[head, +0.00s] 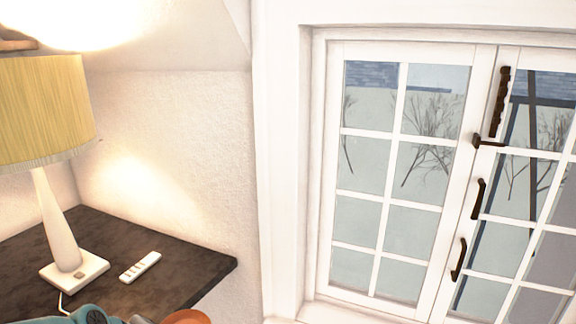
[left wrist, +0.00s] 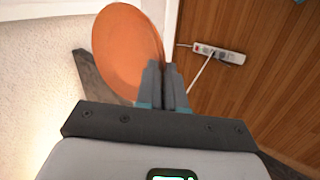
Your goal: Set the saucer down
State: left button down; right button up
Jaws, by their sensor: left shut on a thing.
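The saucer (left wrist: 122,48) is an orange-brown round disc. In the left wrist view it stands up edge-on to the left of the fingertips of my left gripper (left wrist: 165,82), which is shut on its rim. In the head view part of the saucer (head: 188,317) shows at the bottom edge, beside my teal left gripper parts, in front of the dark tabletop (head: 195,268). Most of the saucer and the gripper's fingers are cut off there. My right gripper is not in view.
A lamp (head: 62,215) with a yellow shade stands on the dark tabletop, with a white remote (head: 140,267) to its right. The tabletop's right part is bare. A window (head: 400,190) is at right. The left wrist view shows a power strip (left wrist: 218,53) on a wooden surface.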

pick_arm(q)
jog(key=s+d+f+m+g+h, duration=0.2)
jog(key=d+m, duration=0.5)
jog(key=m, duration=0.5)
jog(key=s+g+h, duration=0.1)
jog(key=s+g, duration=0.1)
jog(key=g, duration=0.1)
jog(key=shift+s+f+g, duration=0.3)
jog(key=shift+f+g, duration=0.1)
